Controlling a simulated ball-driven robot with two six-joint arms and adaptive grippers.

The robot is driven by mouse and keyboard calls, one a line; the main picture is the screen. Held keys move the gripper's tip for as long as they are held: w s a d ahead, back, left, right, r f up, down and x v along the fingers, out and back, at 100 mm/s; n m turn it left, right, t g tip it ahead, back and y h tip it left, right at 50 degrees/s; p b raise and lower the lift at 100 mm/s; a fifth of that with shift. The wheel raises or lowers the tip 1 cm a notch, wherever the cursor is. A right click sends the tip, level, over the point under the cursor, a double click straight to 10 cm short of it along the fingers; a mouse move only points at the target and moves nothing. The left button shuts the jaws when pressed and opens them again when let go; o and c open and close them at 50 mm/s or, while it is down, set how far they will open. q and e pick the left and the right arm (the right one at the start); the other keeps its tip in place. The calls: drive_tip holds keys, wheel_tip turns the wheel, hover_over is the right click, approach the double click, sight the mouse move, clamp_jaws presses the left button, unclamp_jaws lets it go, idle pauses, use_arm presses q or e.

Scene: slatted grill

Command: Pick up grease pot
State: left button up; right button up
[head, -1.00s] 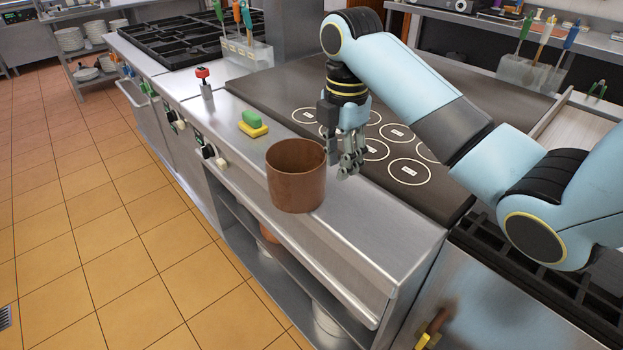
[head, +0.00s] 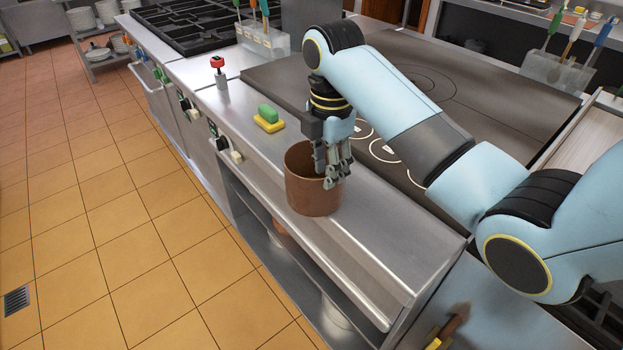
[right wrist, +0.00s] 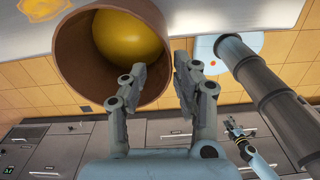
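The grease pot, a brown round pot (head: 308,196), stands upright on the steel counter ledge. In the right wrist view the pot (right wrist: 80,70) shows its open mouth and a yellow-gold inside. My right gripper (head: 328,178) is at the pot's right rim, pointing down. In the right wrist view the fingers of this gripper (right wrist: 160,66) are apart, one over the pot's mouth and one beyond the rim, with the wall between them. I cannot tell if they touch it. My left gripper (right wrist: 238,132) seems to show small in the right wrist view; its state is unclear.
A green and yellow sponge pair (head: 269,119) lies behind the pot, and a red-topped shaker (head: 220,72) stands further back. A dark hotplate (head: 400,100) with white rings borders the ledge on the right. The ledge in front of the pot is clear.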

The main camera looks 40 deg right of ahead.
sight(329, 210)
drive_tip(key=f, duration=0.2)
drive_tip(key=shift+s+f, duration=0.2)
drive_tip(key=shift+f, duration=0.85)
drive_tip(key=f, duration=0.2)
drive_tip(key=f+p, duration=0.1)
drive_tip(key=shift+d+f, duration=0.3)
drive_tip(key=shift+f, duration=0.55)
use_arm(q)
drive_tip(key=shift+s+r, duration=0.5)
use_arm(e)
clamp_jaws()
